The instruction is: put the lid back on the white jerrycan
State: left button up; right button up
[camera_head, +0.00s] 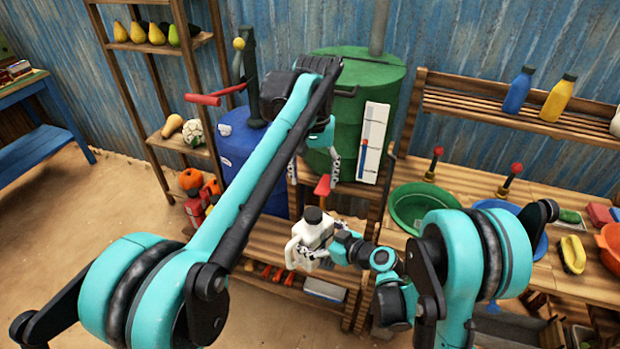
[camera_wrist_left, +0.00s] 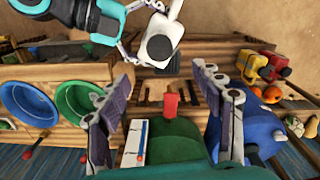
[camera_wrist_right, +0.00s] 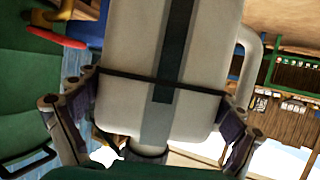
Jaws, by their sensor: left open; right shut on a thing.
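The white jerrycan (camera_head: 305,238) is upright in front of the green barrel, with a dark round top (camera_head: 313,215) on its neck. The top looks like a black cap, but I cannot tell if it is seated. My right gripper (camera_head: 328,250) is shut on the jerrycan's body; in the right wrist view the jerrycan (camera_wrist_right: 195,60) fills the space between the fingers. My left gripper (camera_head: 316,172) is open and empty above the jerrycan, by the barrel's front. In the left wrist view, the jerrycan (camera_wrist_left: 175,25) lies beyond its open fingers (camera_wrist_left: 165,78). No separate lid is identifiable.
The green barrel (camera_head: 350,65) has a red tap handle (camera_head: 323,187) near my left fingers. A blue barrel (camera_head: 235,150) stands left of it. A low slatted shelf (camera_head: 255,250) lies below the jerrycan. Green (camera_head: 420,190) and blue basins sit on the bench at right.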

pick_arm(q)
jog(key=s+a+f+t, duration=0.2)
jog(key=s+a+t, duration=0.1)
jog(key=s+a, duration=0.75)
jog(key=s+a+f+n+t, duration=0.1)
jog(key=s+a+f+t, duration=0.3)
jog(key=s+a+f, duration=0.4)
notch_tip(320, 180, down, 3)
jog(key=s, duration=0.2)
jog(key=shift+s+a+n, duration=0.3)
jog(key=shift+s+a, duration=0.05)
jog(key=shift+r, duration=0.1)
